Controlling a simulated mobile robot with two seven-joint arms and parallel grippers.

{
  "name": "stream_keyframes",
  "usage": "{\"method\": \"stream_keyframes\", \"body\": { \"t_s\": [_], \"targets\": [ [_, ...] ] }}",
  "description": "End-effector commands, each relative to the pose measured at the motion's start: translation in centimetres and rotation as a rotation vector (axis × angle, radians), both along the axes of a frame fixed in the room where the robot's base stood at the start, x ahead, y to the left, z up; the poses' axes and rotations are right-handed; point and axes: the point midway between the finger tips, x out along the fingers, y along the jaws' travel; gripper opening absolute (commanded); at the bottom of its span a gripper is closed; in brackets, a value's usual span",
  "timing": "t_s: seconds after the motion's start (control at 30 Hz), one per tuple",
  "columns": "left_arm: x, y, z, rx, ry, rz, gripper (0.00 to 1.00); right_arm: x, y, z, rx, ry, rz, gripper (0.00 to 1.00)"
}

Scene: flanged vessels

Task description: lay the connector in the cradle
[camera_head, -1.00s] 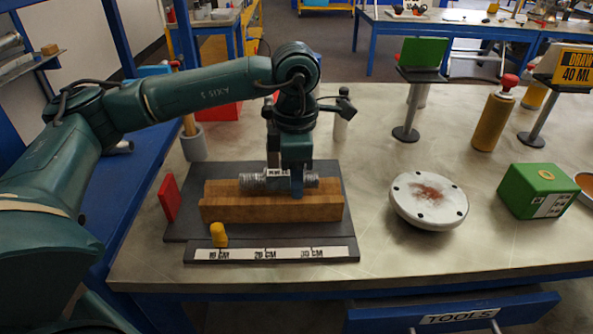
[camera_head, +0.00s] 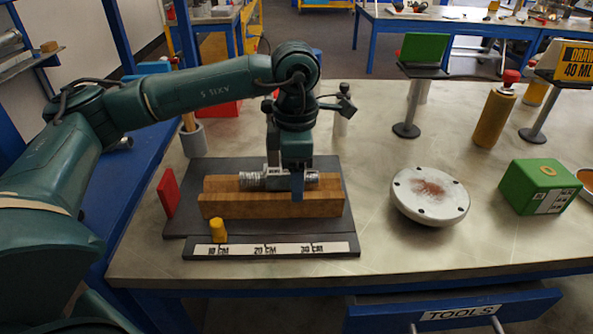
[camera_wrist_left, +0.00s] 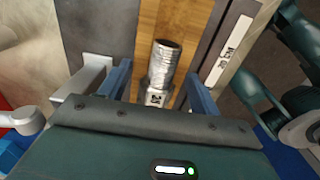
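The connector (camera_head: 322,181) is a grey ribbed metal cylinder with a label in its middle. It lies lengthwise along the top of the wooden cradle block (camera_head: 270,206), seemingly in its groove. My left gripper (camera_head: 286,180) points down over the connector's middle, its near finger in front of the block. In the left wrist view the connector (camera_wrist_left: 163,62) runs over the wood (camera_wrist_left: 188,20), between the two blue fingers of my left gripper (camera_wrist_left: 160,88). The fingers are spread, with a gap to the connector on each side. My right gripper is in no view.
The cradle stands on a dark base plate (camera_head: 343,215) with a centimetre scale (camera_head: 270,249). A yellow peg (camera_head: 218,231) and red plate (camera_head: 168,193) are nearby. A round flange (camera_head: 430,196) and green box (camera_head: 540,187) stand right. The bench between is clear.

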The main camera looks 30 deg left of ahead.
Motion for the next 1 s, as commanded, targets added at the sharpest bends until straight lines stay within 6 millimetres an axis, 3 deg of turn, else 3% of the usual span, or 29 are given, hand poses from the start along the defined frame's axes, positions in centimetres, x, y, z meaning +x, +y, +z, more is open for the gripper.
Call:
{"method": "stream_keyframes", "body": {
  "t_s": [0.37, 0.8, 1.0],
  "targets": [
    [0.0, 0.0, 0.1, -0.001, 0.001, 0.000, 0.67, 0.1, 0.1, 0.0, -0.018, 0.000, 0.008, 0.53],
    [-0.1, 0.0, 9.4, -0.001, -0.003, 0.000, 0.67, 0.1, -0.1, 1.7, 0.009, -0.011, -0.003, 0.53],
    [-0.2, 0.0, 12.3, 0.000, 0.000, 0.000, 0.67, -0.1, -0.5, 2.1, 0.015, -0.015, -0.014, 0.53]
  ]
}}
